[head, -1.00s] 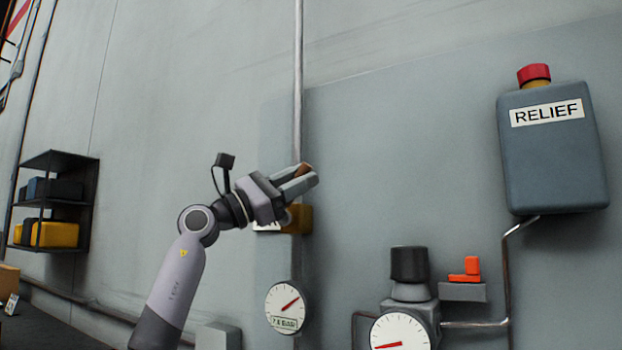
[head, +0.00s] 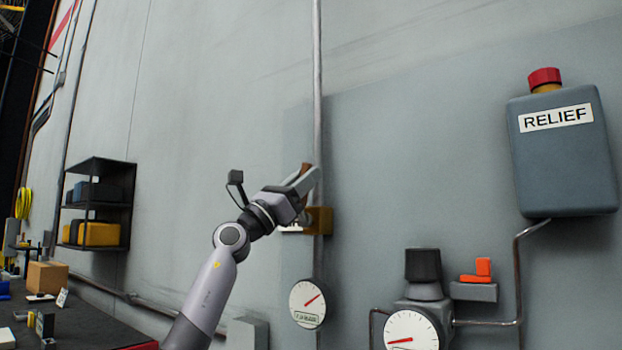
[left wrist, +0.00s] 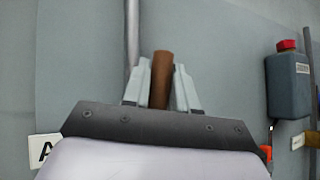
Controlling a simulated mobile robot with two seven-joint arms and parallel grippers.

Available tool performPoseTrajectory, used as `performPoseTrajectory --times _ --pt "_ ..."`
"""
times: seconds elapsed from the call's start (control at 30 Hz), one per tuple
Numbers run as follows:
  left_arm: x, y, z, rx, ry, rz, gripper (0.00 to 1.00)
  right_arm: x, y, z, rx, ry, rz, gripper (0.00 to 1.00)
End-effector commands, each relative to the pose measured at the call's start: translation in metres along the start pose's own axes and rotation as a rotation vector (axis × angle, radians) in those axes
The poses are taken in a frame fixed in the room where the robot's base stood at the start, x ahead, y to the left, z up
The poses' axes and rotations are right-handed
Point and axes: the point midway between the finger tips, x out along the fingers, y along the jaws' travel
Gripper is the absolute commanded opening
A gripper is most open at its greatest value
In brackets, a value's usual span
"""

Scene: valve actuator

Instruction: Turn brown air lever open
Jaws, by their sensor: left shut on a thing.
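The brown air lever (left wrist: 161,78) stands between the two fingers of my left gripper (left wrist: 160,88) in the left wrist view. In the head view my left gripper (head: 308,179) is shut on the lever, and only the brown tip (head: 304,168) shows. The lever points up along the vertical pipe (head: 317,90). A brass-coloured valve body (head: 320,220) sits on the pipe just below the gripper. The lever's lower part is hidden by the gripper. My right gripper is not in view.
A round gauge (head: 307,303) hangs below the valve. To the right are a second gauge (head: 411,332), a black knob (head: 423,265), an orange lever (head: 478,271) and the grey RELIEF tank (head: 565,160). A shelf (head: 100,205) stands at left. The wall above is clear.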

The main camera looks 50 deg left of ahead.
Motion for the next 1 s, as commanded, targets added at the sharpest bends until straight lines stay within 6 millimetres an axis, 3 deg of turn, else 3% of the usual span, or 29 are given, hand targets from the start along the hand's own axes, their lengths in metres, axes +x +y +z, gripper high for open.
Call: performPoseTrajectory --times 0.83,0.87,0.9,1.0 --pt "-0.0023 0.0102 0.0024 -0.077 -0.032 0.079 0.00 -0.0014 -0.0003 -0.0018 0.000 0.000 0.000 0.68" --pt "-0.0023 0.0102 0.0024 -0.077 -0.032 0.079 0.34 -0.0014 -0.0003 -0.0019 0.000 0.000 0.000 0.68" --pt "-0.0023 0.0101 0.0024 -0.077 -0.032 0.079 0.47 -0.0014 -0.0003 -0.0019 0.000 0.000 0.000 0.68" --pt "-0.0023 0.0099 0.0021 -0.077 -0.031 0.079 0.48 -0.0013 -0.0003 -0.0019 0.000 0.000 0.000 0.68"
